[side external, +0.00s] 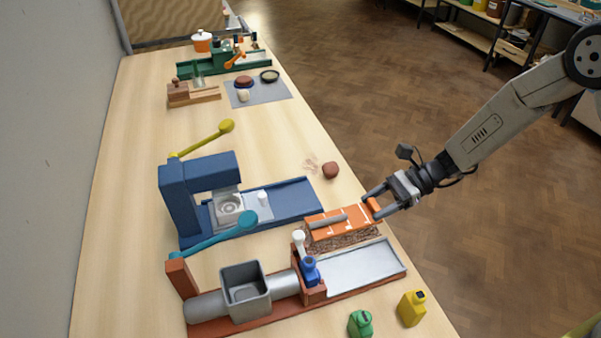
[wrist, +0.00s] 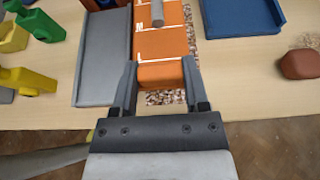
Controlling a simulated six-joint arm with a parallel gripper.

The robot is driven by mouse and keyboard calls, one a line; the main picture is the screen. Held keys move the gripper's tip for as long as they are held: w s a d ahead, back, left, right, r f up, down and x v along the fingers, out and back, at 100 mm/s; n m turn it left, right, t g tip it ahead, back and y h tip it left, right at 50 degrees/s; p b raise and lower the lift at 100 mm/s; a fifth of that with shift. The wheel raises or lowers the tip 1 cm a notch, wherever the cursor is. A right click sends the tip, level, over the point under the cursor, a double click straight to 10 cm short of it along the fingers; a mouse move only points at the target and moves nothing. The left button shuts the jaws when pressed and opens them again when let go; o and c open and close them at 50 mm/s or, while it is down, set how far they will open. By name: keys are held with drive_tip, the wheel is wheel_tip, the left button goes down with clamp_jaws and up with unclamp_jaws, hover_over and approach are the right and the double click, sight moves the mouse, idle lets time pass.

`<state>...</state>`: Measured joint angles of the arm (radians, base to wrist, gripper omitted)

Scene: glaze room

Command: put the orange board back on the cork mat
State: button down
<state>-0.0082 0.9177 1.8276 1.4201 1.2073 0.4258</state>
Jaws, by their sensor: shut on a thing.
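The orange board (side external: 355,222) has white line markings and a grey rod lying along its top. My gripper (side external: 373,201) is shut on the near end of the board, with one finger on each side; the wrist view shows the same grip (wrist: 161,84) on the board (wrist: 165,45). The speckled brown cork mat (side external: 345,243) lies beneath the board and shows along its front edge. In the wrist view the mat (wrist: 166,98) shows between the fingers and along the board's right side. I cannot tell whether the board touches the mat.
A red-brown machine with a grey tray (side external: 365,268) stands in front of the mat, and a blue machine (side external: 195,200) behind it. A brown lump (side external: 330,170) lies near the table edge.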

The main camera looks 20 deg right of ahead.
drive_tip(key=shift+w+a+f, duration=0.1)
drive_tip(key=shift+w+f, duration=0.2)
drive_tip(key=shift+f, duration=0.1)
drive_tip(key=shift+w+f, duration=0.2)
drive_tip(key=shift+f, duration=1.65)
drive_tip(key=shift+f, duration=0.15)
drive_tip(key=shift+c, duration=0.5)
unclamp_jaws()
drive_tip(key=shift+r, duration=0.2)
drive_tip(key=v, duration=1.2)
